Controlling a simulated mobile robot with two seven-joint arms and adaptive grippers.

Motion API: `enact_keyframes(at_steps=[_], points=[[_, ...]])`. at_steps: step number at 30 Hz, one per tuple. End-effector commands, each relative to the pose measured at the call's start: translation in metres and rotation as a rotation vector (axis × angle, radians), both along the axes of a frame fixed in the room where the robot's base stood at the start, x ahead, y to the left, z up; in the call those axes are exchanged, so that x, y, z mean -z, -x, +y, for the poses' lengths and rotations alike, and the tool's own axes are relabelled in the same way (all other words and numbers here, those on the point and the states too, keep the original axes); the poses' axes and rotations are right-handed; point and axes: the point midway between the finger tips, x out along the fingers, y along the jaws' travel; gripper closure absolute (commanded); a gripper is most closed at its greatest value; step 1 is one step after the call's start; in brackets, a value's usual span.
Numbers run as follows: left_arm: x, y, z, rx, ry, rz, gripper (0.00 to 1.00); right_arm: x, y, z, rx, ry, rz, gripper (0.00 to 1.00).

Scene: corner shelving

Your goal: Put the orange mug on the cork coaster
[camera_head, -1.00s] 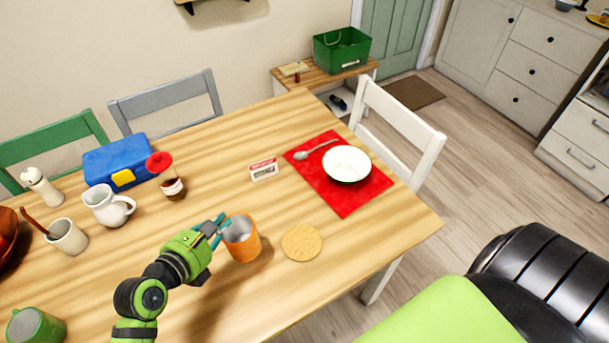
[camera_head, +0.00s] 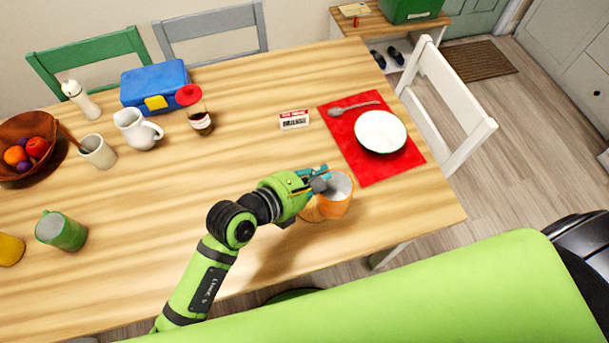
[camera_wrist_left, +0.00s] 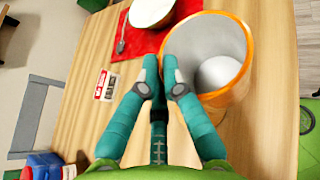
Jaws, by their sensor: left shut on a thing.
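The orange mug (camera_head: 338,207) is upright near the table's right front part. My left gripper (camera_head: 322,181) is shut on its left side; the mug also shows large in the left wrist view (camera_wrist_left: 251,60), with the teal fingers (camera_wrist_left: 163,75) at its left edge. The cork coaster (camera_head: 311,214) is mostly hidden; only a tan sliver shows at the lower left of the mug, under the gripper. I cannot tell whether the mug touches the coaster or hangs just above it. My right gripper is not in view.
A red placemat (camera_head: 347,139) with a white bowl (camera_head: 380,132) and spoon lies behind the mug. A green mug (camera_head: 62,231), white pitcher (camera_head: 136,130) and blue box (camera_head: 153,85) stand left. The middle table is clear.

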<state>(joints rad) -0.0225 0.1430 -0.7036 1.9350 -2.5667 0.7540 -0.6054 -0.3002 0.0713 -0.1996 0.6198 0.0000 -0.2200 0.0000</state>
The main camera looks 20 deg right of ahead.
Motion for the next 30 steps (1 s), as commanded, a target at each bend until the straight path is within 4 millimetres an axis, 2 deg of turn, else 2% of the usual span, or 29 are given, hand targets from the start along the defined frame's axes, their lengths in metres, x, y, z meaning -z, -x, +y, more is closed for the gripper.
enact_keyframes(at_steps=[1,3,9,11,18,30], points=[[0.007,-0.012,0.007,-0.002,-0.003,-0.002,1.00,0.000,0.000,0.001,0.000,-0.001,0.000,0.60],[0.015,-0.023,0.014,-0.003,-0.001,-0.002,1.00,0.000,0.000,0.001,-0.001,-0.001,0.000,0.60],[0.027,-0.041,0.025,-0.002,0.005,-0.002,1.00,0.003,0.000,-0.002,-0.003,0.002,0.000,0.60],[0.031,-0.042,0.026,-0.001,0.003,-0.001,1.00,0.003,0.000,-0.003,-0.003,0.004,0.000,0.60],[0.064,-0.043,0.026,-0.001,0.003,-0.001,1.00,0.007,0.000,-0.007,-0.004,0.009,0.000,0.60],[0.071,-0.042,0.025,-0.001,0.004,-0.001,1.00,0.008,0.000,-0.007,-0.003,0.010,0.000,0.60]])
